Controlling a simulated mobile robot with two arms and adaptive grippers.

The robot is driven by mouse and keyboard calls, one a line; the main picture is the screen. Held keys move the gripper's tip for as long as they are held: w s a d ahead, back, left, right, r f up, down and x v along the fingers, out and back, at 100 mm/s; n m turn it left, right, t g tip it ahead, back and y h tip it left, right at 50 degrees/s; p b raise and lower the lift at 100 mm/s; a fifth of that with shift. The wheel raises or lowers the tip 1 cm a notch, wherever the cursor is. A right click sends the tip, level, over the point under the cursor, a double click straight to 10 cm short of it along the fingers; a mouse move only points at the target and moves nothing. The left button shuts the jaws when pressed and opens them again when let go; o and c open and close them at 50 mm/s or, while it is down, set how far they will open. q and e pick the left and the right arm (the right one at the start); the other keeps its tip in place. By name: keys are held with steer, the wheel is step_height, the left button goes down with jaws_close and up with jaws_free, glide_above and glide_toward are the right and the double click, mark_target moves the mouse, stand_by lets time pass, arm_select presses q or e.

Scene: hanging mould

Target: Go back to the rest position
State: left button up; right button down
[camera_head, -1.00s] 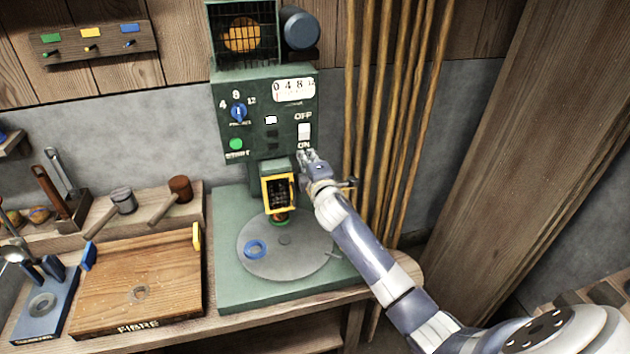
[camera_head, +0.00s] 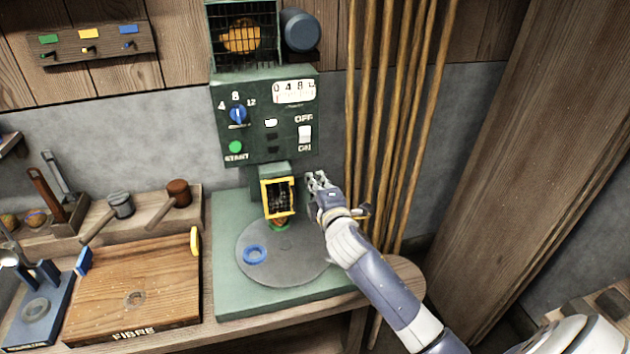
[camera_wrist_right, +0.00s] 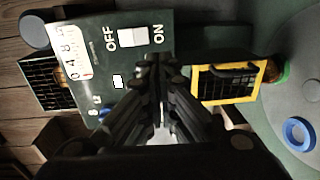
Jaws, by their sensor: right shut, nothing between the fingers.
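My right gripper (camera_head: 318,182) is shut and empty, in front of the green machine (camera_head: 262,150) and just right of its yellow-framed guard (camera_head: 278,198). Its dark fingers also show in the right wrist view (camera_wrist_right: 158,75), pointing toward the panel. The white OFF/ON switch (camera_head: 305,134) is above the gripper and apart from it; it also shows in the right wrist view (camera_wrist_right: 134,38). My left gripper is not in view.
A blue ring (camera_head: 254,254) lies on the round grey plate (camera_head: 290,270). The wooden FIBRE board (camera_head: 150,275) and two mallets (camera_head: 178,192) are to the left. Several wooden poles (camera_head: 385,120) stand behind my right arm. Open space lies to the right.

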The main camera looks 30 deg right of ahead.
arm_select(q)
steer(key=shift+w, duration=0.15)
arm_select(e)
steer(key=shift+f, duration=0.1)
steer(key=s+a+f+m+g+y, duration=0.1)
steer(key=s+a+f+m+g, duration=0.25)
steer(key=s+f, duration=0.4)
steer(key=s+a+f+m+g+y, duration=0.1)
steer(key=s+a+f+m+g, duration=0.25)
steer(key=s+f, duration=0.35)
steer(key=s+a+f+m+g+y, duration=0.25)
steer(key=s+a, duration=0.25)
steer(key=s, duration=0.7)
steer(key=s+a+f+m+g+y, duration=0.15)
steer(key=s+a+m+g, duration=0.25)
steer(key=s, duration=0.7)
step_height(320, 180, down, 27)
steer(key=s+h, duration=0.1)
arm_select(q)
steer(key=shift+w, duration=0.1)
arm_select(e)
steer(key=s+d+f+n+g, duration=0.1)
steer(key=s+d+f+g, duration=0.1)
steer(key=s+f, duration=1.4)
steer(key=shift+s+d, duration=0.5)
steer(key=shift+s, duration=0.05)
